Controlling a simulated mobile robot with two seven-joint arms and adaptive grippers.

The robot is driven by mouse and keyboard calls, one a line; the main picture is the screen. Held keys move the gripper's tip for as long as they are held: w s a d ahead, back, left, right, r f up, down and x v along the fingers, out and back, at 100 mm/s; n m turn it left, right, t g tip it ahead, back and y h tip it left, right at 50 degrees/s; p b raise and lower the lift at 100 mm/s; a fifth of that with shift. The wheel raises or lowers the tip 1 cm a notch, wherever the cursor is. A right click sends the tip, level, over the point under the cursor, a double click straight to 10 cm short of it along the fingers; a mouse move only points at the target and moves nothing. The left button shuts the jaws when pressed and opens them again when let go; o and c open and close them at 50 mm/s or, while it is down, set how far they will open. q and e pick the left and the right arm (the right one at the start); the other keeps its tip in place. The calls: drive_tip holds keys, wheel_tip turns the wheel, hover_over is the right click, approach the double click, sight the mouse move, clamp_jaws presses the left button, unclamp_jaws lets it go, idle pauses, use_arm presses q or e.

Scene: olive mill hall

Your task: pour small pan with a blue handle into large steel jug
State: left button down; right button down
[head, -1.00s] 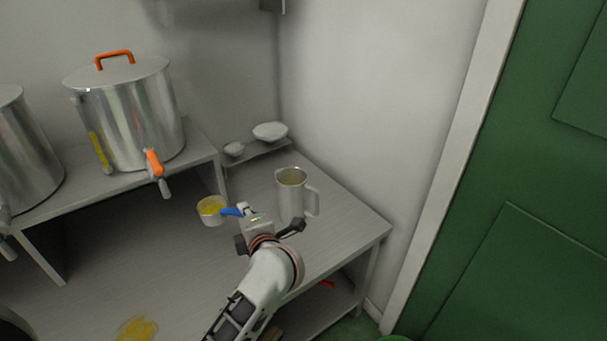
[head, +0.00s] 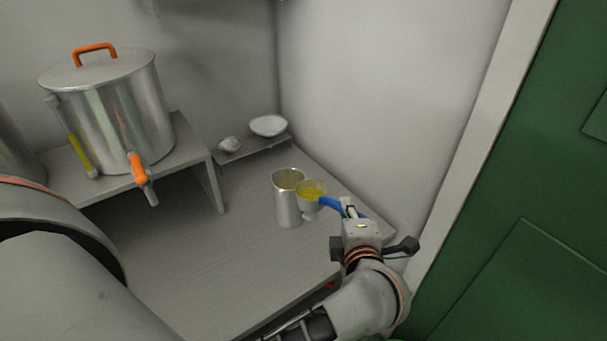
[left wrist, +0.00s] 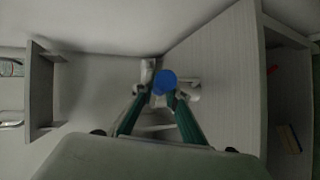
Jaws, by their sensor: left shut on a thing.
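The small pan (head: 312,187) holds yellow liquid and looks roughly level. Its blue handle (head: 332,205) points right towards my left gripper (head: 352,212), which is shut on it. In the left wrist view the round blue handle end (left wrist: 166,82) sits between the fingers of the left gripper (left wrist: 164,92). The large steel jug (head: 287,208) stands upright on the table, just left of the pan. The pan's near rim overlaps the jug's right rim in the head view; I cannot tell whether they touch. The jug's handle is largely hidden by the pan. My right gripper is out of view.
A steel tank (head: 112,115) with an orange-handled tap stands on a raised shelf at left. White bowls (head: 268,125) sit on a low riser behind the jug. A wall and a green door (head: 520,230) are to the right. The table (head: 215,265) front is clear.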

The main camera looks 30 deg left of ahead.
use_arm(q)
drive_tip(key=shift+w+d+r, duration=0.15)
drive_tip(key=shift+w+d, duration=0.05)
drive_tip(key=shift+d, duration=0.3)
